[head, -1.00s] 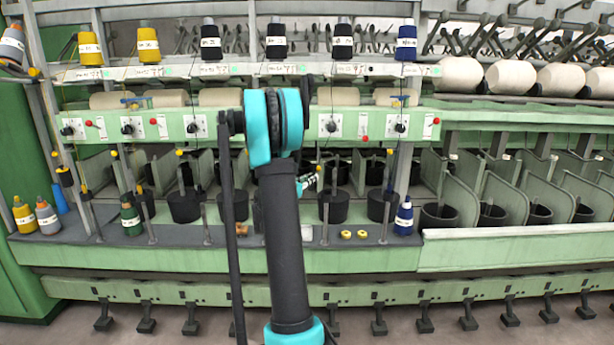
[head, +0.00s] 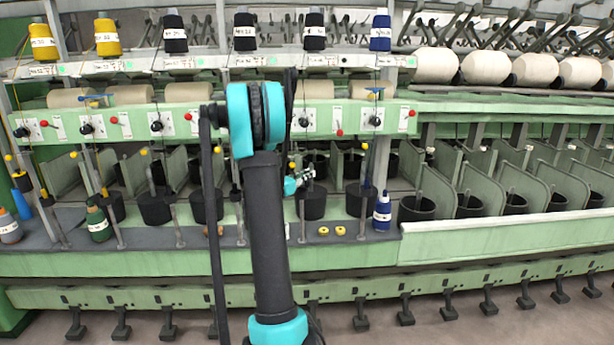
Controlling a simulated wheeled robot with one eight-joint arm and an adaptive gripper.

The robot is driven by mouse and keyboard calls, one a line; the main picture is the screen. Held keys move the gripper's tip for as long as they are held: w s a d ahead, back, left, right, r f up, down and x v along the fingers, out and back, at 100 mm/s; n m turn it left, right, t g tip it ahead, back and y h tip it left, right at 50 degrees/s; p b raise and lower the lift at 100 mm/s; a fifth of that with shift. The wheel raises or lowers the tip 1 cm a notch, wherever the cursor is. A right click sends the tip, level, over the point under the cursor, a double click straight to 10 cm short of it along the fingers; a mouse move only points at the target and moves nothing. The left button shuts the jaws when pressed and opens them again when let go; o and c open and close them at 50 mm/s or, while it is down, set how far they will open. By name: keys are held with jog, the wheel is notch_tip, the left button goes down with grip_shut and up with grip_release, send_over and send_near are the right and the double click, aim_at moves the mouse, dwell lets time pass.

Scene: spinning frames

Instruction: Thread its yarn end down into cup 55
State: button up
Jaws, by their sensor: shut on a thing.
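My gripper (head: 305,176) shows only in part, just right of my dark arm link. It is small, with teal and grey parts, in front of the spinning frame's cups. It is shut, but the yarn end in it is too thin to make out. Black cups stand in a row behind the ledge; one (head: 313,203) is just below and right of my gripper, another (head: 361,200) further right. No cup number is readable, so I cannot tell which is cup 55. Bobbins on the top rail include black ones (head: 314,32) and a blue one (head: 381,33).
Thin upright rods and green dividers (head: 440,183) separate the cups. White rolls (head: 435,65) lie upper right.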

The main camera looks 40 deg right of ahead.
jog(key=shift+w+a, duration=0.25)
jog(key=shift+w, duration=0.1)
jog(key=shift+w+a+f, duration=0.15)
jog(key=shift+w+a, duration=0.3)
jog(key=shift+w, duration=0.25)
jog(key=shift+s+f, duration=0.1)
jog(key=shift+f, duration=1.55)
jog(key=o, duration=0.8)
jog(key=shift+o, duration=0.2)
jog(key=v, duration=1.2)
